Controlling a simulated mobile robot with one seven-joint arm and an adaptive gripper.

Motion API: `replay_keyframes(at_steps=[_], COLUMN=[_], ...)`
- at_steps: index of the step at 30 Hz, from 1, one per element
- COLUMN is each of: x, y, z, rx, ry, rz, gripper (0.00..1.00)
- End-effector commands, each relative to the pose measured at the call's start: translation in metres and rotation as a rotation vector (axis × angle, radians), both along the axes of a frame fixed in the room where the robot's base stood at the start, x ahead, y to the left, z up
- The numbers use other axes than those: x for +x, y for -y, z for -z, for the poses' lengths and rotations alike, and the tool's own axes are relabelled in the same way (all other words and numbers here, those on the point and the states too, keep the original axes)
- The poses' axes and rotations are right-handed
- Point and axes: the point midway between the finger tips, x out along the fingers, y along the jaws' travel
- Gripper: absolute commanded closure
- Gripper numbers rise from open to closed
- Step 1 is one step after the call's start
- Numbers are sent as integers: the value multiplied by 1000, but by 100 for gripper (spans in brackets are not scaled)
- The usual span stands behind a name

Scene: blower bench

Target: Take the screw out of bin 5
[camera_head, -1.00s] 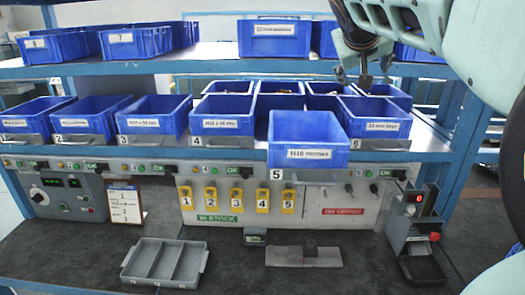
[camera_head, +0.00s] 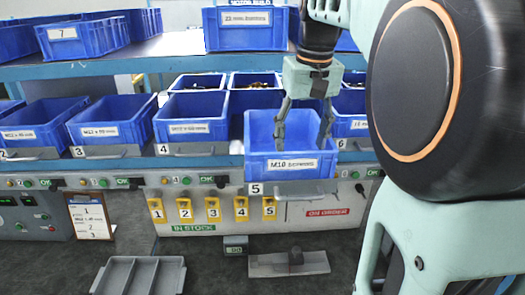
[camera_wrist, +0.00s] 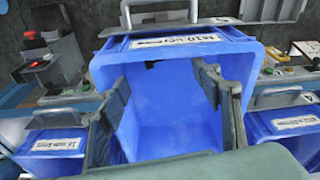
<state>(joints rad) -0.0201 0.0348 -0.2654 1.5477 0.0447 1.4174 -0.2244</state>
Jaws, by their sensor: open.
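Bin 5 (camera_head: 262,172) is a blue bin with an M10 label and a grey handle, pulled forward of its row. My gripper (camera_head: 302,140) points down into it with its two fingers apart, nothing between them. In the wrist view the open fingers (camera_wrist: 160,78) reach over the bin's blue inside (camera_wrist: 165,125). A small dark thing (camera_wrist: 153,64) shows in the bin by the labelled wall; it may be the screw, but it is too small to tell. The rest of the visible floor looks bare.
Bin 4 (camera_head: 190,128) stands to the left and bin 6 (camera_head: 353,128) to the right, both close. A blue upper shelf edge (camera_head: 150,62) with more bins runs above. A grey divided tray (camera_head: 140,276) lies on the bench below.

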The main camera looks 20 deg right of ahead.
Motion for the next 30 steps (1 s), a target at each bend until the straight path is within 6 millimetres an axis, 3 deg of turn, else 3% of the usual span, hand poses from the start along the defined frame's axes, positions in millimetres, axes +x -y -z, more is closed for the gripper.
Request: replay_keyframes(at_steps=[18, 26, 30], x=[11, 12, 12], y=[1, 1, 1], z=[71, 75, 75], rx=[-3, -3, -3], ry=[0, 3, 3], rz=[1, 1, 1], gripper=[41, 41, 53])
